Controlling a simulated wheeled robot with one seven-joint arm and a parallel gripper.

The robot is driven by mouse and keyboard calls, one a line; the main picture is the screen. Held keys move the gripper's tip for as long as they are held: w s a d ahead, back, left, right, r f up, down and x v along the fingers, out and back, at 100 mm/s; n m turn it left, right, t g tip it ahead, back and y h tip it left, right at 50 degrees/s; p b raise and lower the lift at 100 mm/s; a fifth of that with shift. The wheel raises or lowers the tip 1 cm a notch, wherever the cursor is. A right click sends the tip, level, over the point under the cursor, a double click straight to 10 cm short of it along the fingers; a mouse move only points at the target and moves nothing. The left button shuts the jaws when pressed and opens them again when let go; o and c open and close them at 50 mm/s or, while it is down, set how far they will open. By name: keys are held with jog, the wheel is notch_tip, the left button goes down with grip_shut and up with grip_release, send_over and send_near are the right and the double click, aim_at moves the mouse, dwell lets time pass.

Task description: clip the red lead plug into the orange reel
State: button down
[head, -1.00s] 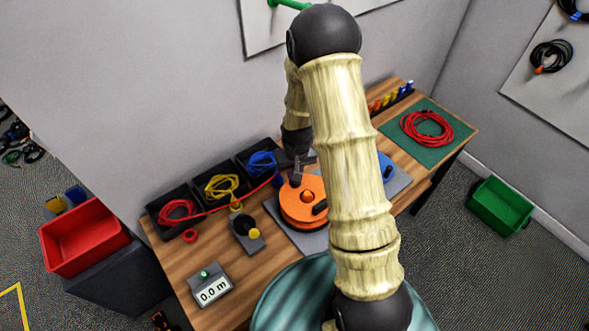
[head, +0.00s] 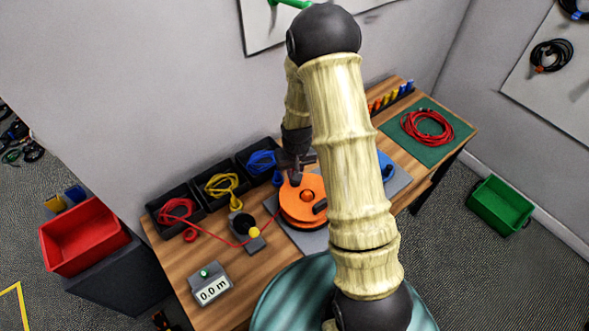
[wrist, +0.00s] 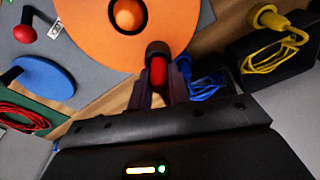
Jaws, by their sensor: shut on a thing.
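My gripper (head: 296,178) is at the back left edge of the orange reel (head: 300,211), which lies flat on a grey plate. In the wrist view my gripper (wrist: 158,88) is shut on the red lead plug (wrist: 157,74), just at the rim of the orange reel (wrist: 95,45). A dark round piece sits at the plug's reel end; I cannot tell whether it is seated in a clip. The red lead (head: 215,236) runs from the left black bin, past the yellow-knobbed device, to the reel's left side.
Black bins with red, yellow (head: 222,185) and blue (head: 262,162) cables line the back of the bench. A blue reel (head: 387,168) stands right of the orange one. A meter (head: 212,290) reads 0.0 m. A red coil (head: 427,128) lies on a green mat.

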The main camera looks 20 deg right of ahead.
jog(key=c, duration=1.2)
grip_release()
jog(key=shift+c, duration=0.2)
notch_tip(320, 180, up, 17)
jog(key=s+b, duration=0.1)
jog(key=s, duration=0.1)
jog(key=shift+r+b, duration=0.15)
jog(key=shift+b, duration=0.25)
jog(key=s+t, duration=0.1)
jog(key=s, duration=1.2)
jog(key=shift+s, duration=0.25)
